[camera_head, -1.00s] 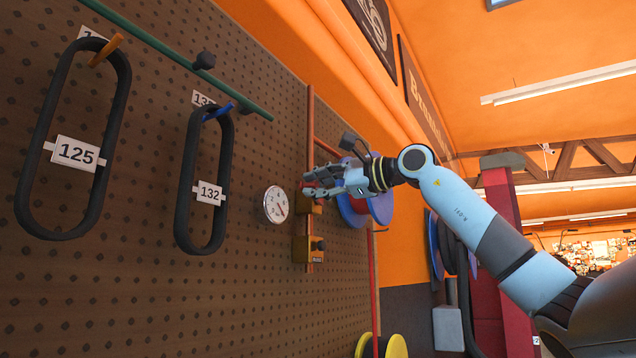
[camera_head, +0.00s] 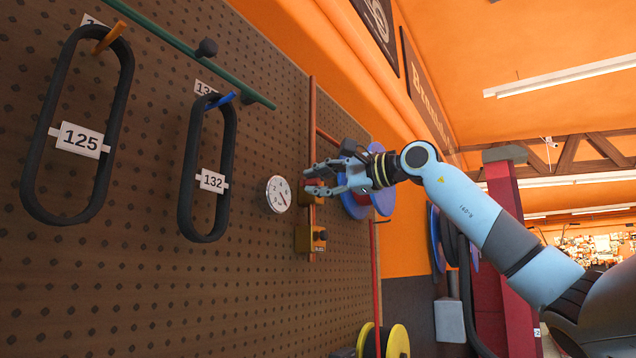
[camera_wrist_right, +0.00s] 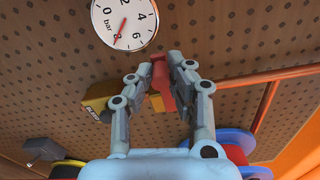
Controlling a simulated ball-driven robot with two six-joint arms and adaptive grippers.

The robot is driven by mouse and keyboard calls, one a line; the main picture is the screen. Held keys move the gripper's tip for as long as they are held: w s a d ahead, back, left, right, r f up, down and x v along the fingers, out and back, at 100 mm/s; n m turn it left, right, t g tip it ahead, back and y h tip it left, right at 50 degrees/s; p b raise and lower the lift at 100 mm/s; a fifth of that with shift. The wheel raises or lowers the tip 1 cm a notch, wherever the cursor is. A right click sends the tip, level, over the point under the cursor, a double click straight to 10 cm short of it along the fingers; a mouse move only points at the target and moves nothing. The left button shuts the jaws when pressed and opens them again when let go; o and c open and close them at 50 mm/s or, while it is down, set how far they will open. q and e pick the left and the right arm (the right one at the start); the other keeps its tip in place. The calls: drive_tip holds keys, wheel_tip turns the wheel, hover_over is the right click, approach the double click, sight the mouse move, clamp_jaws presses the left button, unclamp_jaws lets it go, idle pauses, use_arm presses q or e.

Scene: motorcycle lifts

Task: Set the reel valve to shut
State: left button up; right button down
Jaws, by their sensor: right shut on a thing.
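The reel valve's red handle (camera_head: 311,193) is on the vertical pipe on the pegboard, just right of the round gauge. My right gripper (camera_head: 309,181) reaches it from the right and covers much of the valve. In the right wrist view, the red handle (camera_wrist_right: 161,82) stands between the fingertips of my right gripper (camera_wrist_right: 164,70), which are shut on it. A yellow part (camera_wrist_right: 157,103) shows behind the fingers. The handle's exact angle to the pipe is hard to tell. My left gripper is not in view.
The white gauge (camera_head: 278,194) is close to the fingertips. A blue-and-red reel (camera_head: 358,198) is behind my wrist. Black belts tagged 125 (camera_head: 80,140) and 132 (camera_head: 212,181) hang at left.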

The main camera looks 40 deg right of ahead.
drive_tip(key=c, duration=1.2)
unclamp_jaws()
drive_tip(key=shift+c, duration=0.2)
drive_tip(key=shift+d, duration=0.1)
drive_tip(key=shift+r, duration=0.1)
wheel_tip(320, 180, up, 10)
drive_tip(key=shift+f, duration=0.25)
drive_tip(key=shift+r, duration=0.1)
